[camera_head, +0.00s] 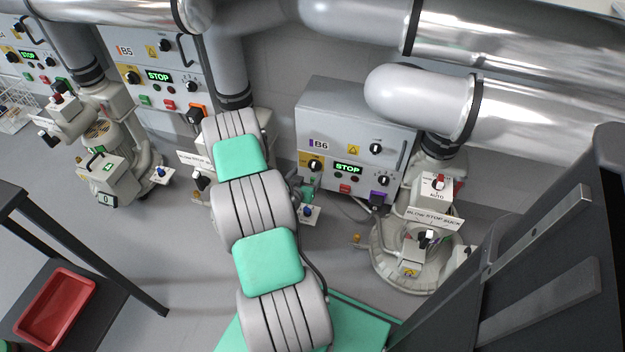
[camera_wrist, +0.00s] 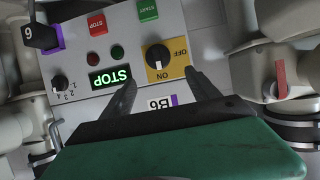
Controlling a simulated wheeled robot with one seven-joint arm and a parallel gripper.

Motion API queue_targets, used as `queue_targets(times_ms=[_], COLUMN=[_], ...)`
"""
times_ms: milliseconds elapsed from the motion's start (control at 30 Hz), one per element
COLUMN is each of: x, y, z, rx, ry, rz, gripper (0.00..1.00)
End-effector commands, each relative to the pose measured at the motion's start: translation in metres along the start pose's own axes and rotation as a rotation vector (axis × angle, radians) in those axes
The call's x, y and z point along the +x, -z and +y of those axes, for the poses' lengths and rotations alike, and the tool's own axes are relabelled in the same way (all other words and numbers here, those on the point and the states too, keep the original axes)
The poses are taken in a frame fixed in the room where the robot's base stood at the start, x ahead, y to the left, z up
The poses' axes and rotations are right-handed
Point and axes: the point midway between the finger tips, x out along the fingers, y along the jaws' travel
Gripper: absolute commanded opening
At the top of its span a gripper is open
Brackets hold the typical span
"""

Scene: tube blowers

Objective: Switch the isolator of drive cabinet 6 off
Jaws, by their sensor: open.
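Drive cabinet B6 (camera_head: 335,115) is a grey box on the wall, right of centre in the head view. Its isolator (camera_head: 315,165) is a black rotary knob on a yellow plate at the lower left of its front. In the wrist view the cabinet appears upside down, with the isolator knob (camera_wrist: 158,57) near the centre and the words ON and OFF beside it. I cannot tell for sure which word the knob points to. My gripper (camera_wrist: 160,80) is open, its two dark fingers on either side of the knob's lower edge, with nothing between them. Contact is unclear.
A lit green STOP display (camera_wrist: 110,77), a red STOP button (camera_wrist: 97,25) and a small selector (camera_wrist: 60,84) are near the isolator. A purple-framed plug (camera_head: 379,200) is below the cabinet. Cabinet B5 (camera_head: 150,65) and a blower (camera_head: 415,255) stand to either side.

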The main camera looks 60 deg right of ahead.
Motion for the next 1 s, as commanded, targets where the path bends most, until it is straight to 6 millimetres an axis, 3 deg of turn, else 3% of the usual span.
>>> queue_targets(times_ms=[500, 800, 1000], x=[0.076, 0.079, 0.079], y=[-0.005, -0.004, -0.004], z=[0.003, 0.002, 0.002], rx=[0.003, 0.001, 0.001], ry=[0.005, 0.007, 0.007], rz=[0.007, 0.005, 0.005], gripper=[0.7, 0.69, 0.53])
